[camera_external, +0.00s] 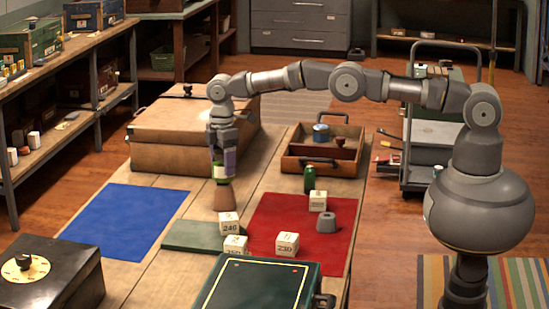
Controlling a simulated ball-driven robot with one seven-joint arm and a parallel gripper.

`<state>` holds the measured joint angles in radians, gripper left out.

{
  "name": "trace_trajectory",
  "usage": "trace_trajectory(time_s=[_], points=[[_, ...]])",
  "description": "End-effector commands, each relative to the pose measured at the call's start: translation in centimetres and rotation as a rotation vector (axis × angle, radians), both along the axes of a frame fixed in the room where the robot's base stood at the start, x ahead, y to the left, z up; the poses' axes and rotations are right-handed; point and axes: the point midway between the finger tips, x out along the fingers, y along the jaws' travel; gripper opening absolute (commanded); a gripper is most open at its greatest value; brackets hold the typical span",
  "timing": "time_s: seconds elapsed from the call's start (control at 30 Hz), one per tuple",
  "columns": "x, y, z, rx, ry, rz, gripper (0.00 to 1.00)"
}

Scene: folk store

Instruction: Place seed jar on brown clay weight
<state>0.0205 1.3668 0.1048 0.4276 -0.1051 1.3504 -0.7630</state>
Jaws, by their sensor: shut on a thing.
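My gripper (223,158) points down over the table and is shut on the seed jar (219,172), a small jar with a pale and green body, partly hidden by the fingers. The jar looks upright. Directly below it stands the brown clay weight (224,199), a small reddish-brown tapered block on the bare wood. The jar's dark bottom appears right at the top of the weight. I cannot tell whether they touch or a small gap is left.
A red mat (270,215) carries a grey weight (327,222) and numbered cubes (287,244). A green bottle (309,178) stands at its far edge. A wooden tray (323,152) and brown case (170,150) lie behind. The blue mat (125,220) is clear.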

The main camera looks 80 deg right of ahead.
Motion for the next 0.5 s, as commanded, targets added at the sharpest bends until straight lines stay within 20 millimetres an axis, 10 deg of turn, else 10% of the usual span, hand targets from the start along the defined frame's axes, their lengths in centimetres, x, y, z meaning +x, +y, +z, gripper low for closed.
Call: trace_trajectory(time_s=[0.37,0.4,0.5], points=[[0.03,-0.03,-1.18,0.000,-0.001,-0.001,0.29],[0.01,-0.02,-1.29,0.001,-0.001,-0.001,0.71],[0.01,-0.03,-1.20,0.000,-0.001,-0.001,0.94]])
